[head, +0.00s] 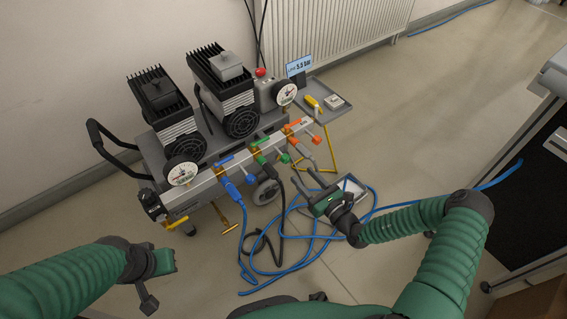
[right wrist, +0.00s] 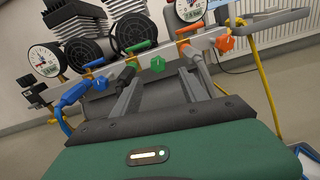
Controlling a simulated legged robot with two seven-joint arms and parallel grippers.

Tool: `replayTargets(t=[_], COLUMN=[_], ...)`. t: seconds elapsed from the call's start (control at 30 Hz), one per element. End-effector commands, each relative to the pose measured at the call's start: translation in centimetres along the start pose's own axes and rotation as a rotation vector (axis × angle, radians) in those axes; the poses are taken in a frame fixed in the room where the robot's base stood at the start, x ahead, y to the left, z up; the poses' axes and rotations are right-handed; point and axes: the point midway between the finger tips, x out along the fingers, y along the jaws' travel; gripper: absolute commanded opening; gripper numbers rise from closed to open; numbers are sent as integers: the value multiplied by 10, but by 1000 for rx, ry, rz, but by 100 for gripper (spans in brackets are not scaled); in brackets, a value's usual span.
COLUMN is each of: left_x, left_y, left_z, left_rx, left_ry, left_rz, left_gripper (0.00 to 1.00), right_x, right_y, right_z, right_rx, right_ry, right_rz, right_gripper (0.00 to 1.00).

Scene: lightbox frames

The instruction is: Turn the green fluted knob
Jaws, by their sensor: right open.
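The green fluted knob (head: 284,158) sits on the front of the compressor manifold, between a blue knob and an orange knob (head: 317,140). In the right wrist view the green knob (right wrist: 158,64) shows between my two finger lines, beyond the tips. My right gripper (head: 300,176) is open and empty, in front of and below the knob, apart from it. Its fingers (right wrist: 158,78) point toward the manifold in the right wrist view. My left gripper (head: 152,278) is at lower left, far from the knob; its jaws are not clear.
The manifold rail (head: 222,172) carries hoses, levers and gauges (head: 182,174). A blue hose (head: 283,267) lies coiled on the floor below. A grey side tray (head: 330,108) stands at the right of the compressor cart. A dark-fronted bench is at far right.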

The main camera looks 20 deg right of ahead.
Motion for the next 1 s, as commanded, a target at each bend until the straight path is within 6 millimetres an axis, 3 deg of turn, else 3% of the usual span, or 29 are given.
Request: replayTargets(t=[0.03,0.2,0.4,0.53,0.8,1.0], left_x=[13,34,51,54,53,53], left_y=[0,0,0,0,0,0], left_z=[3,8,12,13,13,13], left_rx=[0,-1,-1,-1,-1,-1], left_ry=[-1,-1,-1,-1,-1,-1], left_rz=[0,0,0,0,0,0], left_gripper=[0,0,0,0,0,0], right_x=[14,59,98,108,110,110], right_y=[0,2,1,1,1,1], right_z=[-7,-7,-5,-2,0,-1], right_rx=[-4,-3,-3,-1,0,0], right_ry=[-2,-2,0,0,1,1], right_rz=[4,6,4,4,4,4], right_gripper=[51,51,51,51,50,24])
